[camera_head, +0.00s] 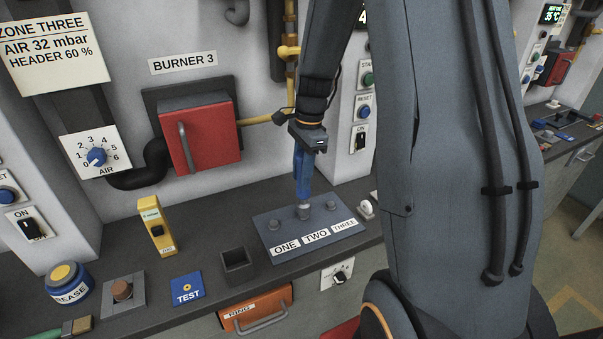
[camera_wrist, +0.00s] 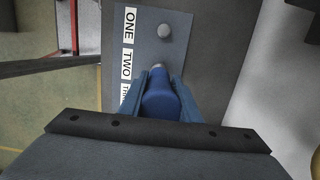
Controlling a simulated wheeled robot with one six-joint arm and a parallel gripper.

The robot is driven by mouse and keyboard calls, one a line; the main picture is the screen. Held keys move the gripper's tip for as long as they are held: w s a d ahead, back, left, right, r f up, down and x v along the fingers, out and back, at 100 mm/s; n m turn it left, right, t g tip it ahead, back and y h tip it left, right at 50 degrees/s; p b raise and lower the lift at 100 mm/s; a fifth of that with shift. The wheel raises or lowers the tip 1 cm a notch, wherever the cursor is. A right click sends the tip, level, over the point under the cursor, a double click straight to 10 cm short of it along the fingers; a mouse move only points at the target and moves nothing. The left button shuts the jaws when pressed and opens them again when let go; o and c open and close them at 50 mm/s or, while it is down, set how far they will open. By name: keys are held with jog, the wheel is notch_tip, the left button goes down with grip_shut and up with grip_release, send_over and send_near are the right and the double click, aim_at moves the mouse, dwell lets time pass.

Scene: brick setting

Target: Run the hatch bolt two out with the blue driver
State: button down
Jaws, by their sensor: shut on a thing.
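My gripper (camera_head: 304,150) is shut on the blue driver (camera_head: 304,180), which points down over the hatch plate. In the wrist view the blue driver (camera_wrist: 160,98) sits between the two fingers. The blue-grey hatch plate (camera_head: 290,244) lies on the bench with labels ONE, TWO and THREE. The driver's tip is at bolt two (camera_head: 304,212), the middle bolt; whether it is seated cannot be told. Bolt one (camera_head: 275,225) is to its left and also shows in the wrist view (camera_wrist: 166,31). Bolt three (camera_head: 331,205) is to its right.
A dark open box (camera_head: 236,262) stands left of the plate. Further left are a blue TEST pad (camera_head: 187,288), a yellow device (camera_head: 157,228) and a grease tin (camera_head: 66,283). A white knob (camera_head: 365,208) is right of the plate. A red burner door (camera_head: 200,135) is behind.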

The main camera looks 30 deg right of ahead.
aim_at(301, 154)
jog(key=shift+f+b, duration=0.4)
jog(key=shift+f, duration=0.65)
jog(key=shift+s+f, duration=0.1)
jog(key=shift+s, duration=0.1)
dwell(1.3)
jog(key=shift+a+r+p, duration=0.15)
jog(key=shift+r+p, duration=1.25)
jog(key=shift+r, duration=0.2)
jog(key=shift+w+r+p, duration=0.2)
jog(key=shift+r+p, duration=0.8)
jog(key=shift+r, duration=1.1)
